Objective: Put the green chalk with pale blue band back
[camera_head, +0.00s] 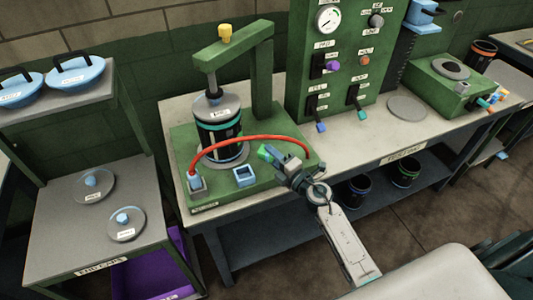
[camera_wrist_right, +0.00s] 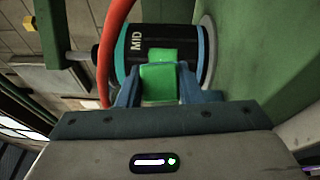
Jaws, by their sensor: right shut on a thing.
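The green chalk (camera_head: 265,152) is held in the jaws of my right gripper (camera_head: 279,157), above the green base of the press stand. In the right wrist view the green chalk (camera_wrist_right: 160,84) sits between the two blue-grey fingers of my right gripper (camera_wrist_right: 158,86), which are shut on it. I cannot clearly tell its pale blue band from the fingers. A small open-topped pale blue square holder (camera_head: 245,176) stands on the base, below and left of the chalk, and looks empty. My left gripper is not in view.
A black cylinder (camera_head: 219,125) stands under the green press arm (camera_head: 262,75); it also shows close behind the chalk in the wrist view (camera_wrist_right: 165,42), marked MID. A red hose (camera_head: 235,140) arches past the gripper to a pale blue block (camera_head: 196,182). A gauge panel (camera_head: 338,60) stands behind.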

